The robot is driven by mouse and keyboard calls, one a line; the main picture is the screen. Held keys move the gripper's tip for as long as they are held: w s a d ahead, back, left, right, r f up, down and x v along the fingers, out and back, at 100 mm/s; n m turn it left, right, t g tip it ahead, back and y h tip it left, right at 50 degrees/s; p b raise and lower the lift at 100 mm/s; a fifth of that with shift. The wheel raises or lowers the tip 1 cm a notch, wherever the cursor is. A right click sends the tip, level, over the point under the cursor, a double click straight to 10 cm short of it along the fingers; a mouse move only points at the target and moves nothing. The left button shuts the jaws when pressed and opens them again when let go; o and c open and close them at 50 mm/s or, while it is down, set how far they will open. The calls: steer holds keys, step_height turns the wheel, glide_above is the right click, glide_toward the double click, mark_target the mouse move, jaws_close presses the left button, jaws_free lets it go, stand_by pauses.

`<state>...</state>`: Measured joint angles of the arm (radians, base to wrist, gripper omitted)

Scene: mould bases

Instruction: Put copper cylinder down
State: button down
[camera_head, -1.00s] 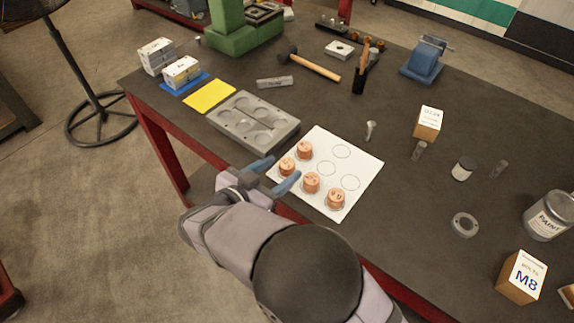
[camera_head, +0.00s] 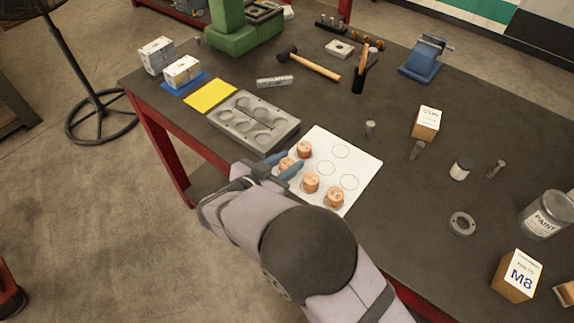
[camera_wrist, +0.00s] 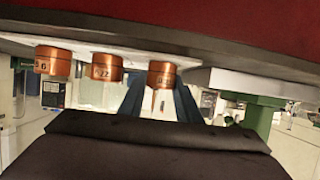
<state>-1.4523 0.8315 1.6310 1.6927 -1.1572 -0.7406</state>
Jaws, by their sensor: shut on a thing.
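Several copper cylinders stand on a white sheet printed with circles (camera_head: 365,165). My gripper (camera_head: 285,164) reaches in over the sheet's left edge, its blue fingers shut on the leftmost copper cylinder (camera_head: 286,166), which is partly hidden. In the wrist view, which looks upside down, the held copper cylinder (camera_wrist: 161,75) is between the blue fingers, at or very near the white surface. Other copper cylinders stand at the back (camera_head: 304,149), just right of the gripper (camera_head: 311,183) and nearer the front (camera_head: 335,197). Empty circles show on the sheet's right part.
A grey mould base with round recesses (camera_head: 283,130) lies just left of the sheet. A yellow plate (camera_head: 210,95), a hammer (camera_head: 315,66) and a blue vise (camera_head: 421,62) are farther back. Boxes, a paint can (camera_head: 545,215) and small metal parts stand on the right.

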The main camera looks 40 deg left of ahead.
steer(key=shift+r, duration=0.15)
step_height(320, 180, up, 10)
steer(key=shift+f+b, duration=0.1)
steer(key=shift+b, duration=0.45)
steer(key=shift+w+d+f, duration=0.1)
steer(key=shift+w, duration=0.1)
steer(key=w+d+m+h+b, duration=0.2)
steer(key=w+d+b, duration=0.25)
steer(key=w, duration=0.25)
steer(key=m+g+h+b, duration=0.2)
steer(key=m+h+b, duration=0.4)
steer(key=h+b, duration=0.1)
glide_above(422, 202)
steer(key=shift+f+b, duration=0.55)
steer(key=shift+f, duration=4.55)
